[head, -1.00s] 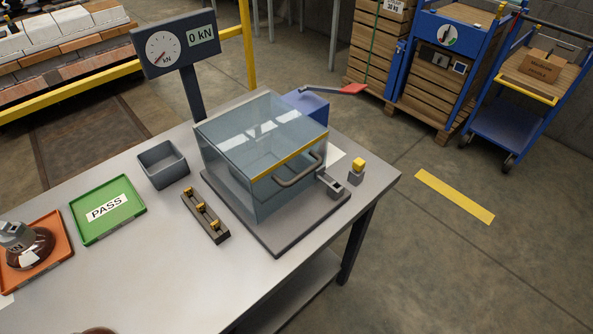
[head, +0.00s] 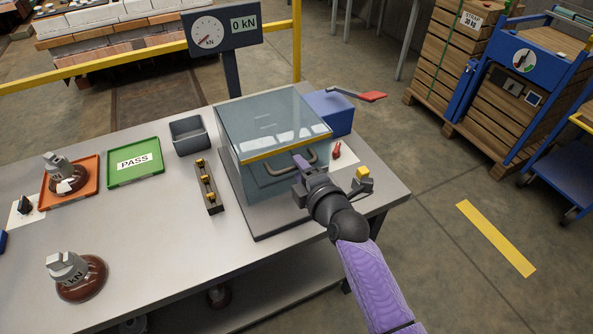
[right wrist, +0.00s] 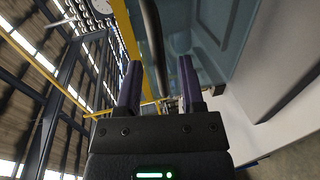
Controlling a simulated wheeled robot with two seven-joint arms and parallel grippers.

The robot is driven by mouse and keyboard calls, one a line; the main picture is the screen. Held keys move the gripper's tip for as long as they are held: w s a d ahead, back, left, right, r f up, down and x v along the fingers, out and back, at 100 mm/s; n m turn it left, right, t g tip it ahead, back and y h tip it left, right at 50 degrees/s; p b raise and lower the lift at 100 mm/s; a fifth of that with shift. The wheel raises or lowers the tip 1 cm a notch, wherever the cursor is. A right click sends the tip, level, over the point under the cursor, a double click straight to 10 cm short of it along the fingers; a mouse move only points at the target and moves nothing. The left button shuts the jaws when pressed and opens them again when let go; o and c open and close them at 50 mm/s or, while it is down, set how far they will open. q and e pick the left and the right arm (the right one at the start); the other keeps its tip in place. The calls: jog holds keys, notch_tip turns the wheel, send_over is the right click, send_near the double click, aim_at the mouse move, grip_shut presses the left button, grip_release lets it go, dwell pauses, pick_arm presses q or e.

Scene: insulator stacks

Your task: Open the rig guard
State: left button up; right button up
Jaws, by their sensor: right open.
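The rig guard (head: 272,122) is a clear box cover with a yellow front edge, standing closed on its grey base on the table. Its dark bar handle (head: 273,171) is on the front face. My right gripper (head: 298,168) is at the handle, reaching in from the lower right. In the right wrist view, the open fingers (right wrist: 160,82) stand to either side of the line of the handle bar (right wrist: 152,35), which runs up between them; I cannot tell whether they touch it. My left gripper is not in view.
A force display (head: 224,30) stands behind the guard, with a blue block and red lever (head: 372,96) to its right. A yellow-topped block (head: 362,173) is near my right wrist. A grey bin (head: 189,134), a slotted rack (head: 209,188), a green PASS tray (head: 135,180) and brown insulators (head: 82,284) are left.

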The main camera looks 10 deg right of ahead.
jog(key=shift+x, duration=1.1)
jog(key=shift+s, duration=0.1)
grip_shut()
jog(key=shift+f, duration=0.1)
dwell(0.4)
